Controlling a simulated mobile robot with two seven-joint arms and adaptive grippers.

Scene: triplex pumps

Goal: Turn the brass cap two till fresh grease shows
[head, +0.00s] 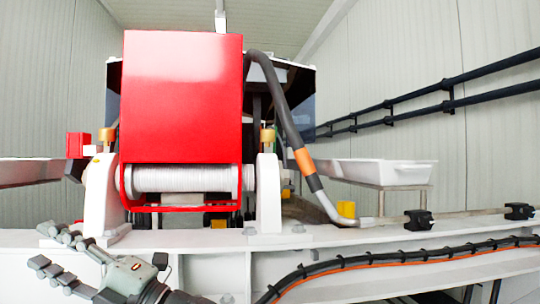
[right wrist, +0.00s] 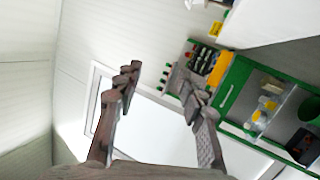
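Two brass caps show in the head view: the left brass cap (head: 106,135) on top of the left white bearing stand (head: 101,195), and the right brass cap (head: 267,137) on top of the right white bearing stand (head: 268,195). I see no number marking either as cap two, and no grease can be made out on them at this size. My right gripper (head: 48,248) is at the lower left in the head view, below and apart from the left stand. Its fingers are spread and empty; they also show in the right wrist view (right wrist: 160,85). My left gripper is not in view.
A red cover (head: 183,95) stands above a drum (head: 185,179) between the stands. A dark hose (head: 283,95) with an orange band curves past the right cap. A white beam (head: 370,240) with cables crosses the front. A green shelf (right wrist: 232,88) with bottles shows in the wrist view.

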